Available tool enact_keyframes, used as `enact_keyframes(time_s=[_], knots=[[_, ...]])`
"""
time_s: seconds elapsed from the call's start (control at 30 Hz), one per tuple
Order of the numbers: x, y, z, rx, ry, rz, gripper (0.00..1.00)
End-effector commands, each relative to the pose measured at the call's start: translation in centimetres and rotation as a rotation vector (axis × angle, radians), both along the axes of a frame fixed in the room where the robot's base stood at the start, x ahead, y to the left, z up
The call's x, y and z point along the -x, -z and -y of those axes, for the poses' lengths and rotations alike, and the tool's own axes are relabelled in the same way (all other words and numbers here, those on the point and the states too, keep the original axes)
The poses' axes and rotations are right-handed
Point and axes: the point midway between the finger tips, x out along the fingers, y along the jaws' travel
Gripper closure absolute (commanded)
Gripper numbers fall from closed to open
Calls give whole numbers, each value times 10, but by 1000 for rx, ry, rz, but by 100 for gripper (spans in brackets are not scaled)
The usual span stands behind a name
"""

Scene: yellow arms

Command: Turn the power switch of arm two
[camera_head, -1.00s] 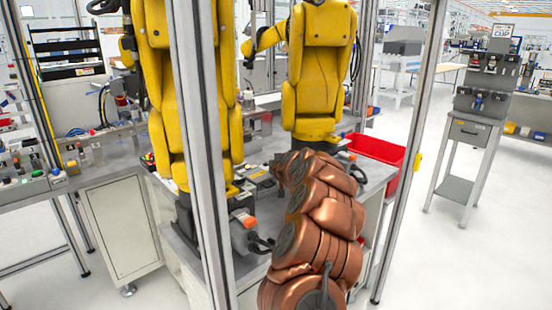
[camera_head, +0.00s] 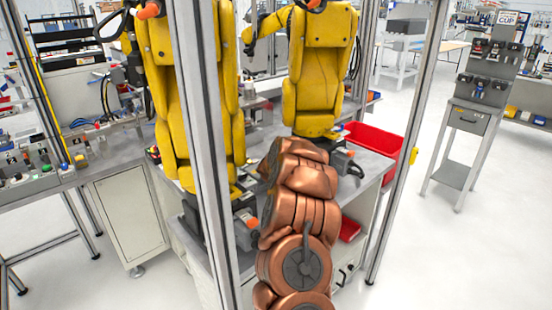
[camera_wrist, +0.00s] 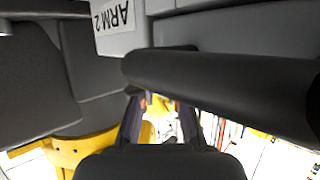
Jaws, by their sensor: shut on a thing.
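A white ARM 2 label (camera_wrist: 118,25) shows upside down on a grey housing (camera_wrist: 180,28) in the wrist view. A thick black bar (camera_wrist: 225,88) crosses in front of the housing, just below the label; it looks like the switch handle. My gripper (camera_wrist: 160,105) has its two dark fingers reaching up to this bar and is shut on it near its left end. The fingertips are partly hidden by the bar. In the head view, my copper arm hides the gripper and the switch. A yellow robot arm (camera_head: 318,75) stands just behind my arm.
Another yellow arm (camera_head: 172,95) stands to the left on the same bench. A grey frame post (camera_head: 202,150) rises close left of my arm, another post (camera_head: 402,150) to the right. A red bin (camera_head: 375,142) sits behind. The floor at right is clear around a grey stand (camera_head: 465,130).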

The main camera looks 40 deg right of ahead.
Motion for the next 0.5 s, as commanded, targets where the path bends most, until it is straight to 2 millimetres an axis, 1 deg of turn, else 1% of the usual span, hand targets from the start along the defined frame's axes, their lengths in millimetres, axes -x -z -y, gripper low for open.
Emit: enact_keyframes(time_s=[0.33, 0.37, 0.5], knots=[[-1, 0, -1, 1, 0, 0, 100], [-1, 0, -1, 1, 0, 0, 86], [0, 0, 0, 1, 0, 0, 71]])
